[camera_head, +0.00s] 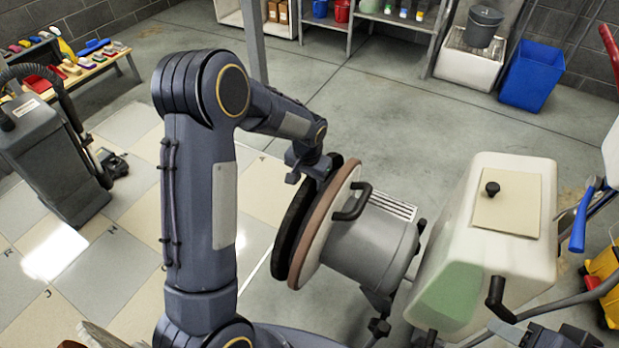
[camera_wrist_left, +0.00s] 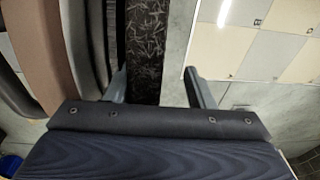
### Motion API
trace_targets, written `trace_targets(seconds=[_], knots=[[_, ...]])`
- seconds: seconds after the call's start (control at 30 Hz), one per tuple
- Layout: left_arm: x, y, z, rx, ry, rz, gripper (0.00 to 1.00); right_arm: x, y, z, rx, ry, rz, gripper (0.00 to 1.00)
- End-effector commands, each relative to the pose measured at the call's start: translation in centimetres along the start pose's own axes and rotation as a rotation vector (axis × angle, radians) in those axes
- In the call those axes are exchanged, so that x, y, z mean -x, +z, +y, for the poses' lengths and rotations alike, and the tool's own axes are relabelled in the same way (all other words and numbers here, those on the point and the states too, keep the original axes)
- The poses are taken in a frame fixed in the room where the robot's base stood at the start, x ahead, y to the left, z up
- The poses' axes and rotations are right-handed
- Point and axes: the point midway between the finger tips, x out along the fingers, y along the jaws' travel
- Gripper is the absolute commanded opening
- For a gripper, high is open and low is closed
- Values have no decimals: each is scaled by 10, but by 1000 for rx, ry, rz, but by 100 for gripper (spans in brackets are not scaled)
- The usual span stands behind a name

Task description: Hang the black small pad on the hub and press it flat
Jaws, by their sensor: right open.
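The black small pad (camera_head: 293,222) is a dark disc standing on edge at the left of the brown-rimmed driver disc (camera_head: 322,225) of the tipped floor machine. The hub is hidden behind it. My left gripper (camera_head: 308,168) is at the pad's upper edge. In the left wrist view, my left gripper (camera_wrist_left: 156,82) has its fingers on either side of the fibrous black pad (camera_wrist_left: 145,45). A clear gap shows between the pad and the right finger; the left finger is close to the pad. My right gripper (camera_head: 560,338) is open at the bottom right, partly cut off.
The machine's grey motor (camera_head: 368,248) and cream tank (camera_head: 515,165) stand right of the discs. A grey vacuum-like machine (camera_head: 48,150) is at the left. A blue bin (camera_head: 532,75) and shelving stand at the back. The floor between is clear.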

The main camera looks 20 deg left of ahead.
Motion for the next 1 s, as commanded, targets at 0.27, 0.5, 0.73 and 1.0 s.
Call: trace_targets(seconds=[0.27, 0.5, 0.73, 1.0], knots=[[31, -5, -3, 0, 0, 4, 48, 19, -10, -9, 0, 0, 0, 48], [69, -10, -6, -1, 2, 5, 48, 42, -21, -19, 0, 0, 0, 48], [80, -10, -7, -1, 2, 4, 48, 47, -24, -21, 0, 0, 0, 48], [126, 6, -12, 49, 50, 40, 48, 54, -27, -24, 0, 0, 0, 48]])
